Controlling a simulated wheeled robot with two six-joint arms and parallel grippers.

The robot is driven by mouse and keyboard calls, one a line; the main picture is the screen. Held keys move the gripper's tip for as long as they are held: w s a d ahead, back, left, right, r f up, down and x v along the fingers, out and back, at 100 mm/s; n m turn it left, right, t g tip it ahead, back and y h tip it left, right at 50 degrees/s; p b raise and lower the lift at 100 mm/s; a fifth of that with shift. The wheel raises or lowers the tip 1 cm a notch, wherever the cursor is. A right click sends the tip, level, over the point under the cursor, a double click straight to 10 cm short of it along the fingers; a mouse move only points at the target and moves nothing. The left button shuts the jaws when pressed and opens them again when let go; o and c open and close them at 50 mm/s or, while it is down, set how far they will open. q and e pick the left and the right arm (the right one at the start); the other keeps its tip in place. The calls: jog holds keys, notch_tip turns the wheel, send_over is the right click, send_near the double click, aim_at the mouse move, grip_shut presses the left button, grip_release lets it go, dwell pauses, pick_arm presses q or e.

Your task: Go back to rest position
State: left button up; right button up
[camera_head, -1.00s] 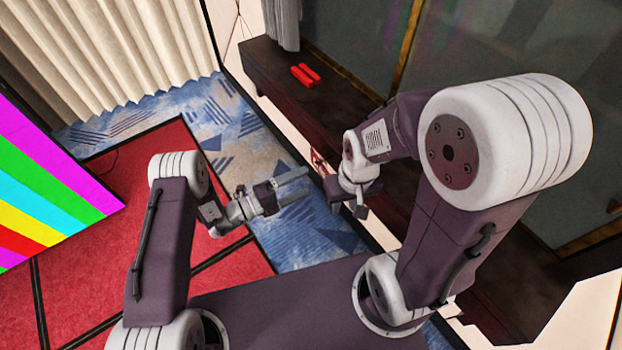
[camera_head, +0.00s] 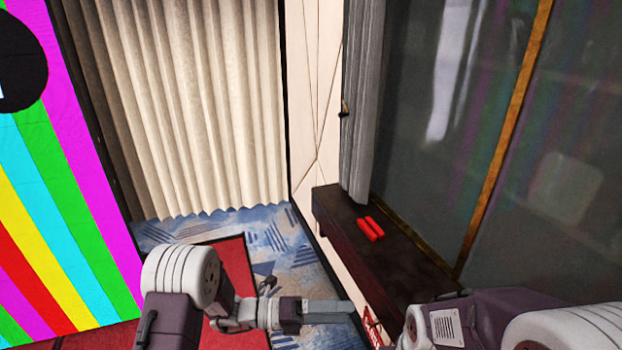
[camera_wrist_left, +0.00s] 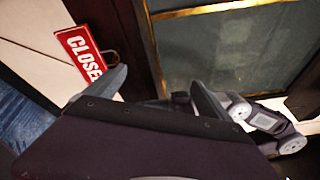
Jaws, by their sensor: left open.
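My left gripper (camera_head: 338,311) shows at the bottom middle of the head view, pointing right with nothing in it. In the left wrist view its two fingers (camera_wrist_left: 160,88) stand apart and empty. My right arm (camera_head: 450,322) enters at the bottom right of the head view, and its gripper is below the frame. White and dark links of my right arm also show in the left wrist view (camera_wrist_left: 265,120), right of the left gripper's fingers.
A dark ledge (camera_head: 335,209) carries two red objects (camera_head: 370,229) below a glass panel (camera_head: 440,130). A red CLOSED sign (camera_wrist_left: 82,54) hangs near the left fingers. A colour-striped screen (camera_head: 60,200) stands left, a pale curtain (camera_head: 190,110) behind, with blue carpet (camera_head: 270,235) between.

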pick_arm(q)
jog(key=s+a+m+g+y, duration=0.2)
jog(key=s+a+m+y, duration=0.25)
jog(key=s+m, duration=0.25)
jog(key=s+a+m+g+y, duration=0.2)
jog(key=s+a+m+y, duration=0.25)
jog(key=s+m, duration=0.3)
jog(key=w+a+f+m+t+y, duration=0.1)
jog(key=a+f+m+t+y, duration=0.1)
jog(key=a+m, duration=0.5)
jog(key=w+a+f+m+t+y, duration=0.1)
jog(key=a+f+m+t+y, duration=0.1)
jog(key=a+m+y, duration=0.4)
jog(key=a+f+m, duration=0.1)
jog(key=m, duration=0.3)
jog(key=shift+a+f+t+p, duration=0.4)
jog(key=shift+w, duration=0.1)
